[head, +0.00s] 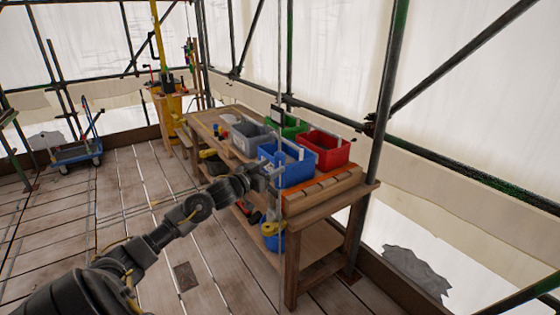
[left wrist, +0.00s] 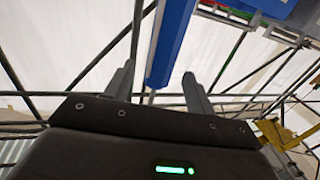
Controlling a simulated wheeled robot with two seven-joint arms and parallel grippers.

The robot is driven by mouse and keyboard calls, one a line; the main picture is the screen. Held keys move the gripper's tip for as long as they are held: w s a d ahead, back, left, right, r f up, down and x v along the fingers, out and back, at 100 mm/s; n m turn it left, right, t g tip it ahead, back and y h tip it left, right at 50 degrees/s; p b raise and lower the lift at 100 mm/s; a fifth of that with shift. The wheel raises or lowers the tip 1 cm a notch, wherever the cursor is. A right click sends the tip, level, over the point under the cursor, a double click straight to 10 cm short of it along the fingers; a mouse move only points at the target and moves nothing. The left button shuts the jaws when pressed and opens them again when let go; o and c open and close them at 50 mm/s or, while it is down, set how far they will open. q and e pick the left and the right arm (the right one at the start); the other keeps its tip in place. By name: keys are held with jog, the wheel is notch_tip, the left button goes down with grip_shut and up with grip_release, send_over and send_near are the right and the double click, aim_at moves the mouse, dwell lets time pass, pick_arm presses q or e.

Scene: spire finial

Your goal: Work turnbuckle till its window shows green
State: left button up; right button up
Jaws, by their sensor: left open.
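A thin grey vertical rod (head: 282,215) stands in front of the workbench's near end, with a small dark-framed piece (head: 278,114) higher up on its line. This looks like the turnbuckle line, but I cannot make out its body clearly or the colour of any window. My left gripper (head: 272,171) is at the rod, in front of the blue bin. In the left wrist view, its two fingers (left wrist: 158,72) are apart, and a thin rod (left wrist: 151,97) shows between them. I cannot tell whether they touch it. My right gripper is not in view.
The wooden workbench (head: 330,192) carries a blue bin (head: 297,173), a red bin (head: 324,158), a green bin (head: 290,128) and a grey bin (head: 250,141). Scaffold poles (head: 385,95) stand behind. A blue trolley (head: 76,153) is far left. The plank floor left of the bench is mostly clear.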

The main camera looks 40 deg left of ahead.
aim_at(276, 164)
pick_arm(q)
jog(key=w+p, duration=0.1)
jog(key=w, duration=0.4)
jog(key=shift+s, duration=0.1)
jog(key=c, duration=1)
jog(key=shift+o, duration=0.2)
jog(key=shift+y, duration=0.3)
jog(key=shift+d+n, duration=0.1)
jog(key=shift+n, duration=0.2)
